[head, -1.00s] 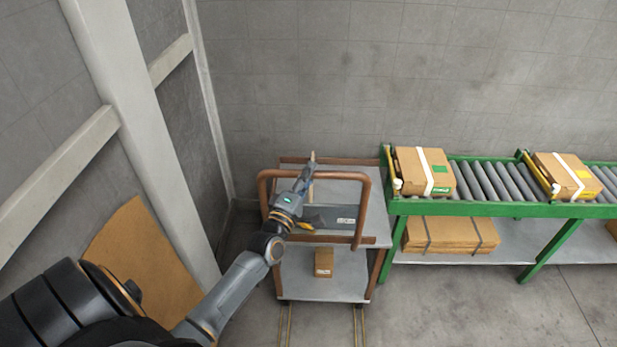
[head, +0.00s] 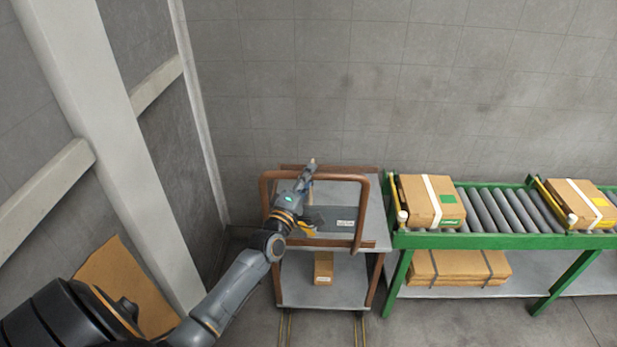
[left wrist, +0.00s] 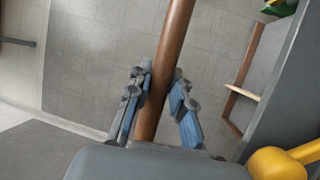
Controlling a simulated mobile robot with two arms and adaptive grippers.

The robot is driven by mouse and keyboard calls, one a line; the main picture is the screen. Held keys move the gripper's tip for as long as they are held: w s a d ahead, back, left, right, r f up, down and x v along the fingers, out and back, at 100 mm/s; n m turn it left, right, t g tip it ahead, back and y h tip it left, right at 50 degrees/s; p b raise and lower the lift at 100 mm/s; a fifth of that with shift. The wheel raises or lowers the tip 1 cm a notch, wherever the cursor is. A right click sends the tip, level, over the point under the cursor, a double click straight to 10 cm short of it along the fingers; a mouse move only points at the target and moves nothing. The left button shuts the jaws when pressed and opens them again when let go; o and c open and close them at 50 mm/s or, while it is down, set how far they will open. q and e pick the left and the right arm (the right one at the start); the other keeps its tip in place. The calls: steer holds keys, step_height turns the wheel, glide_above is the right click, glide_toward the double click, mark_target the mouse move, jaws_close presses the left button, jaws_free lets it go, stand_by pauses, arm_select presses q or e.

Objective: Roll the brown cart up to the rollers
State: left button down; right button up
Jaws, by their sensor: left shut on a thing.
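The brown cart (head: 364,212) stands in the middle of the head view, with a brown tube handle and two grey decks. The rollers (head: 485,210), in a green frame, are just right of it; I cannot tell whether cart and frame touch. My left gripper (head: 305,180) is at the handle's left part. In the left wrist view my left gripper (left wrist: 158,100) is shut on the brown handle bar (left wrist: 172,50), fingers on both sides. My arm hides part of the cart's left side. My right gripper is not in view.
A labelled grey thing (head: 342,223) lies on the top deck, a small carton (head: 323,268) on the lower. Cartons (head: 428,203) sit on the rollers, flat cardboard (head: 458,267) below. Yellow floor lines (head: 284,326) run under the cart. A pale post (head: 110,140) stands left.

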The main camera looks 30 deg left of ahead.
arm_select(q)
steer(key=c, duration=1.5)
jaws_free()
steer(key=shift+a+r, duration=0.15)
steer(key=o, duration=0.3)
steer(key=shift+w, duration=0.15)
steer(key=shift+o, duration=0.2)
steer(key=shift+w+f, duration=0.1)
steer(key=shift+f, duration=0.1)
steer(key=v, duration=1.2)
